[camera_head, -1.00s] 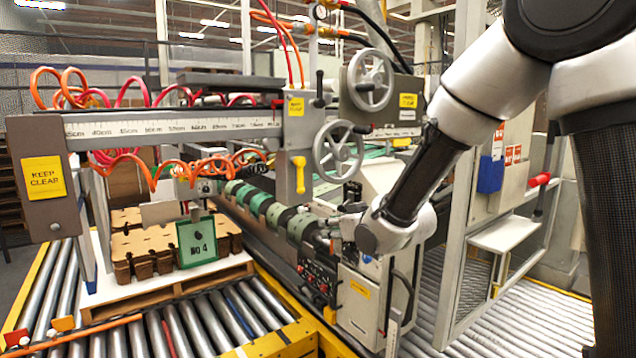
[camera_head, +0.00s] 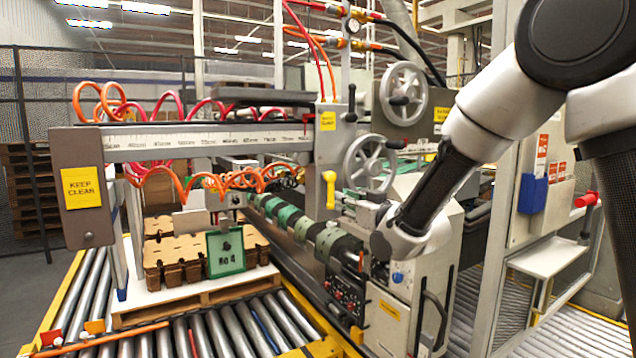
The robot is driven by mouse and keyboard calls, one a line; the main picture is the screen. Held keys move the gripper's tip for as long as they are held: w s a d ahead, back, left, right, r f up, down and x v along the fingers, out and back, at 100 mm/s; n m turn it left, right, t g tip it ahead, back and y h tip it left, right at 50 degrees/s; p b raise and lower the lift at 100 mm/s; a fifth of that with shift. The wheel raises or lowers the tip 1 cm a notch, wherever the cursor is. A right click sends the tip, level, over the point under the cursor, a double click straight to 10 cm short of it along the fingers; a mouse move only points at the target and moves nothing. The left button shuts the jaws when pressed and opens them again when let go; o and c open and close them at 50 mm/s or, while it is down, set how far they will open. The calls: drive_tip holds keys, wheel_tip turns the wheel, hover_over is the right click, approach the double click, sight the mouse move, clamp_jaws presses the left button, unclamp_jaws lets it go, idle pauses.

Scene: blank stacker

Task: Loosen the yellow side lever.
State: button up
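The yellow side lever (camera_head: 330,189) is on the lower part of the grey upright block, below a yellow label. Its wider end is at the top and its handle hangs straight down. My gripper (camera_head: 356,207) is small and grey at the end of my arm, just right of and slightly below the lever. It points left toward the block. A gap seems to show between gripper and lever, but depth is hard to judge. Its fingers blend with the grey machine parts behind, so their opening is unclear.
A grey handwheel (camera_head: 369,163) sits close above my gripper, with another handwheel (camera_head: 404,93) higher up. A control box (camera_head: 392,312) stands below my wrist. Orange coiled hoses (camera_head: 160,183) and stacked brown blanks on a pallet (camera_head: 190,300) are at left.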

sight(332, 197)
drive_tip(key=shift+x, duration=3.25)
drive_tip(key=m, duration=0.1)
drive_tip(key=a+m, duration=0.1)
drive_tip(key=s+m, duration=0.1)
drive_tip(key=shift+a+r+m, duration=0.2)
drive_tip(key=shift+a+m, duration=0.1)
drive_tip(key=shift+m, duration=0.1)
wheel_tip(332, 197, up, 4)
drive_tip(key=s+a+m, duration=0.2)
drive_tip(key=a+m, duration=0.1)
drive_tip(key=m, duration=1)
drive_tip(key=v, duration=0.9)
drive_tip(key=shift+d, duration=0.2)
